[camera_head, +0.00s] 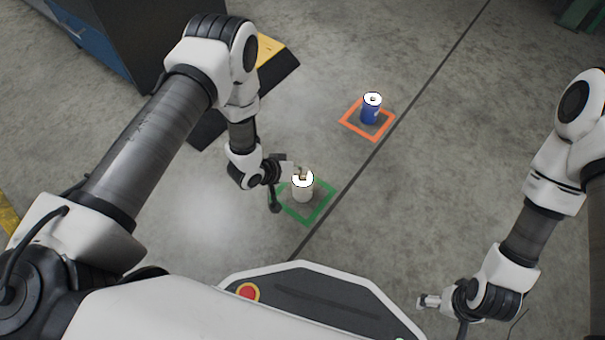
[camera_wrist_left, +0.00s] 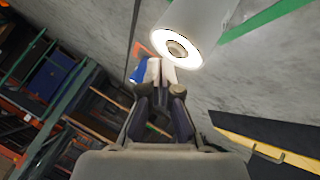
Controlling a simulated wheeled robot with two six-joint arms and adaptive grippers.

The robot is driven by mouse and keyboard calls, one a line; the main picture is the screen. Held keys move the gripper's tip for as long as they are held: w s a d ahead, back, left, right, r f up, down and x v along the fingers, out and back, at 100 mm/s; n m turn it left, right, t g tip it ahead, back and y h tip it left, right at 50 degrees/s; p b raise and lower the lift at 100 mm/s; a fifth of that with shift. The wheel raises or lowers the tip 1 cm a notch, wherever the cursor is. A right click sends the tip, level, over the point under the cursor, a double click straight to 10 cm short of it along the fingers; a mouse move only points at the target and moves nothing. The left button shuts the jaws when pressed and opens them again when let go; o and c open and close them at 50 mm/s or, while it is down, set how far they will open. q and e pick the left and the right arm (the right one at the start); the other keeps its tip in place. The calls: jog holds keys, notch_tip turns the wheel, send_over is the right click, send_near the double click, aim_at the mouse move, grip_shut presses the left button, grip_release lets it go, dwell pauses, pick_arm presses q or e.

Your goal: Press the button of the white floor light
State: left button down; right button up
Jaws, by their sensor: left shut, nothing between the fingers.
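The white floor light (camera_head: 302,192) is a short white cylinder standing upright inside a green square on the floor. Its bright top ring shows in the head view. In the left wrist view the white floor light (camera_wrist_left: 196,27) shows at the top, with a round button (camera_wrist_left: 177,48) in the middle of its glowing end. My left gripper (camera_head: 293,166) is shut and empty, its tips at the light's top. My right gripper (camera_head: 428,300) is far off at lower right.
A blue floor light (camera_head: 370,112) stands in an orange square (camera_head: 349,122) farther back. A dark cabinet (camera_head: 125,35) and a black-and-yellow floor piece (camera_head: 275,62) are at upper left. The concrete floor around the lights is otherwise clear.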

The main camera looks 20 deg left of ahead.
aim_at(300, 178)
pick_arm(q)
jog(key=shift+r, duration=0.1)
notch_tip(300, 178, up, 6)
jog(key=p, duration=0.5)
dwell(0.4)
